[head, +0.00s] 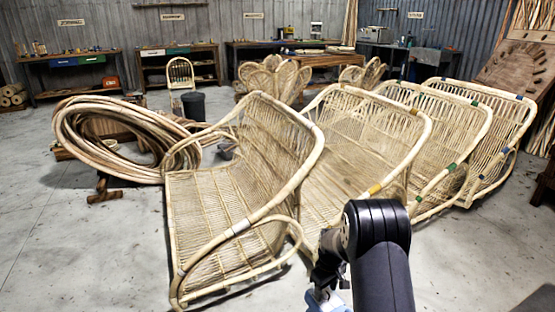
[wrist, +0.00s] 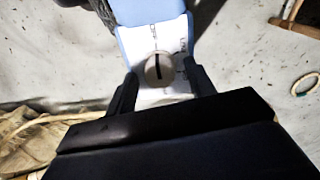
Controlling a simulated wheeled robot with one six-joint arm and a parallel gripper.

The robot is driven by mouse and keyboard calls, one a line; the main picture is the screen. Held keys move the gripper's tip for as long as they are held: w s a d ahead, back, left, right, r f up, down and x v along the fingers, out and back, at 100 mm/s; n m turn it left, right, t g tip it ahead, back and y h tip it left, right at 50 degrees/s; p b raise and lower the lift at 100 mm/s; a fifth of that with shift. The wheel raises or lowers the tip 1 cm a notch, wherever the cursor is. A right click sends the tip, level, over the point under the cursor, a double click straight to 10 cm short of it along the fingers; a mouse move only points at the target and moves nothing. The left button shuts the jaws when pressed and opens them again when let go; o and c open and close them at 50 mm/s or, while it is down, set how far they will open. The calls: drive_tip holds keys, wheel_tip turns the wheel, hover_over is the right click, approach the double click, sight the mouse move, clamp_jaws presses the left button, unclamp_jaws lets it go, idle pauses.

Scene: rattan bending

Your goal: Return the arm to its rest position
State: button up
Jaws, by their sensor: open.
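My arm (head: 378,240) reaches in from the bottom right of the head view, bent at a black joint. Its lower end drops out of the frame, so my gripper is not clear there. In the wrist view my gripper (wrist: 160,70) is open, with its two black fingers apart. A blue and white piece with a round grey disc and a black slot (wrist: 158,68) shows between and beyond the fingers. I cannot tell whether it is part of my own body. No held object is visible between the fingers.
Several rattan chair frames (head: 243,165) stand in a row just ahead of my arm. A rattan coil (head: 75,135) lies at left, near a dark bin (head: 193,106). A small ring (wrist: 305,84) lies on the floor. Workbenches (head: 70,75) line the back wall. Floor at front left is clear.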

drive_tip(key=m+b, duration=0.1)
drive_tip(key=m, duration=0.3)
drive_tip(key=shift+m, duration=0.4)
drive_tip(key=m+b, duration=0.1)
drive_tip(key=m, duration=0.3)
drive_tip(key=shift+m, duration=0.4)
